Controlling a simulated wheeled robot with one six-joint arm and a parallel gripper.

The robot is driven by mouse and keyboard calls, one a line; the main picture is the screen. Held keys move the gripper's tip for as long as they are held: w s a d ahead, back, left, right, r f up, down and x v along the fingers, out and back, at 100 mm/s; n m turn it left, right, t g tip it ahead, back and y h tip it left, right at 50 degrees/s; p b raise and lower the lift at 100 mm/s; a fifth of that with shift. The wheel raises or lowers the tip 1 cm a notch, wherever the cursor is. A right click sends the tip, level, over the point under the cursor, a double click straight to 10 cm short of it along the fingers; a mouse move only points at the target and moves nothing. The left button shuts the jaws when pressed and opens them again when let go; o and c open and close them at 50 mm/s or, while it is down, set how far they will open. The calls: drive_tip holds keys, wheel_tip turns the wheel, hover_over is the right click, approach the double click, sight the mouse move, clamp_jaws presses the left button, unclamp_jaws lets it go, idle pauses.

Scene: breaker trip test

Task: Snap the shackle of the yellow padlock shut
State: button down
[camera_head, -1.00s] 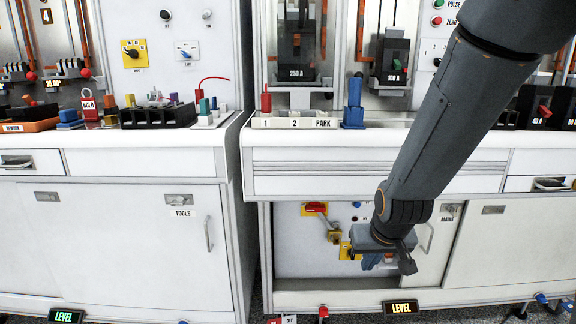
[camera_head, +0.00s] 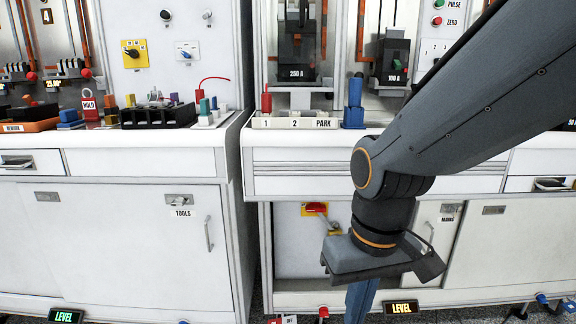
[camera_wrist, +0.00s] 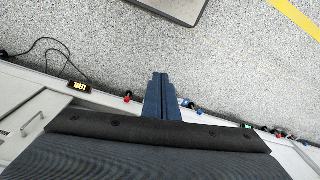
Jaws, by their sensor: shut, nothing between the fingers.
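The yellow padlock (camera_head: 335,230) shows only in part in the head view. It hangs by a grey shackle below the red handle (camera_head: 316,208) on its yellow plate, inside the open lower bay of the middle cabinet. My wrist hides its lower part, and I cannot tell how the shackle sits in the body. My gripper (camera_head: 359,312) points down in front of the bay, below and right of the padlock, its tips at the picture's bottom edge. In the wrist view my gripper (camera_wrist: 160,78) has its blue fingers together and empty, above the floor. The padlock is not in the wrist view.
The counter edge (camera_head: 300,140) runs above the bay, with a labelled tray (camera_head: 295,123) on it. Closed cabinet doors (camera_head: 130,240) flank the bay. The wrist view shows open speckled floor (camera_wrist: 225,60) and a dark-edged mat (camera_wrist: 170,8).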

drive_tip(key=s+d+r+m+p, duration=0.3)
drive_tip(key=d+r+p, duration=0.6)
drive_tip(key=r+p, duration=0.85)
drive_tip(key=t+b, duration=1.5)
drive_tip(key=b, duration=1.1)
hover_over(336, 224)
drive_tip(key=f+v, duration=0.1)
drive_tip(key=v, duration=0.2)
drive_tip(key=shift+h, duration=0.3)
wheel_tip(336, 224, down, 35)
drive_tip(key=shift+s+a+r, duration=0.1)
drive_tip(key=shift+r, duration=0.15)
drive_tip(key=f, duration=0.1)
drive_tip(key=w+f+b, duration=0.1)
drive_tip(key=f, duration=0.1)
drive_tip(key=shift+b, duration=0.3)
drive_tip(key=shift+f, duration=0.55)
drive_tip(key=shift+f, duration=0.1)
